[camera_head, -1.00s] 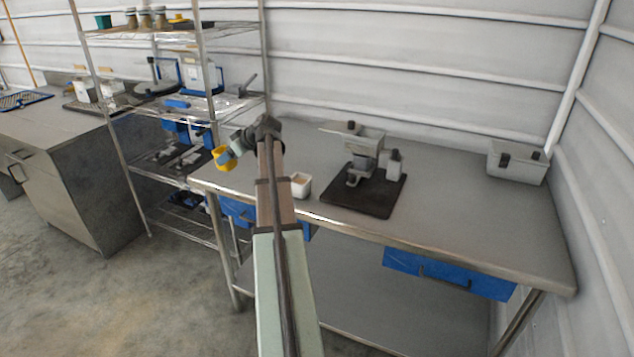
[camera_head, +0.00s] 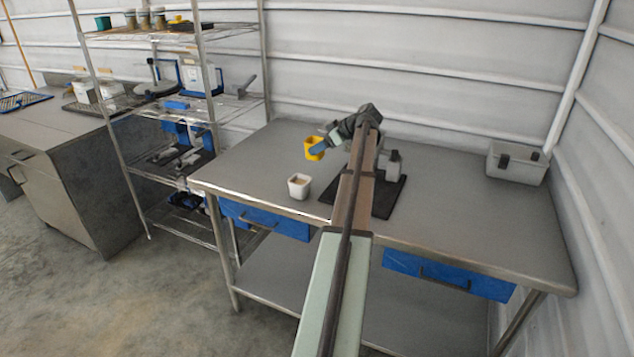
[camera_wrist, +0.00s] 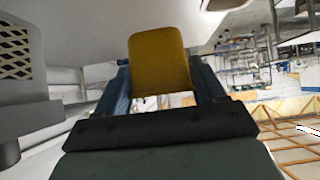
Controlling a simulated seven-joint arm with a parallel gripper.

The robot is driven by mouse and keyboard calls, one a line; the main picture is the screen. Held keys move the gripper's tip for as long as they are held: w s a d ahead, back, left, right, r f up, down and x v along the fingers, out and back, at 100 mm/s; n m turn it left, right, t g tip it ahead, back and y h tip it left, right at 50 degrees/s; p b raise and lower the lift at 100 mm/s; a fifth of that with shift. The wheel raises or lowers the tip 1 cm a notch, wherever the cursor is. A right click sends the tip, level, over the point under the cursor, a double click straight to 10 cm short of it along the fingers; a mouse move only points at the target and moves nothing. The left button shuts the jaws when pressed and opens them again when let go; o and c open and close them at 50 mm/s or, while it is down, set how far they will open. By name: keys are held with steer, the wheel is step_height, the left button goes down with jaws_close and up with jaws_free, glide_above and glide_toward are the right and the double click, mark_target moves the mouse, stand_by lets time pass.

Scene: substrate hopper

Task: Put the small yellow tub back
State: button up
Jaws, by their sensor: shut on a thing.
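The small yellow tub (camera_head: 314,148) is held in my gripper (camera_head: 328,141) above the steel table, to the left of the hopper device. In the wrist view the yellow tub (camera_wrist: 160,62) sits between the two blue fingers of my gripper (camera_wrist: 163,80), which are shut on it. My arm hides most of the hopper device (camera_head: 391,165) on its black mat (camera_head: 385,200). A white square tub (camera_head: 299,187) with pale brownish contents stands on the table, below and left of the yellow tub.
The steel table (camera_head: 470,220) is clear on its right and back left. A wire shelf rack (camera_head: 200,110) with tools and jars stands to the left. The corrugated wall is behind.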

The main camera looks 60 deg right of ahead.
steer(key=shift+s+d+f, duration=0.1)
steer(key=shift+s+f, duration=0.15)
steer(key=shift+f, duration=4.75)
steer(key=shift+f, duration=0.15)
steer(key=o, duration=0.9)
steer(key=shift+o, duration=0.2)
steer(key=v, duration=1.2)
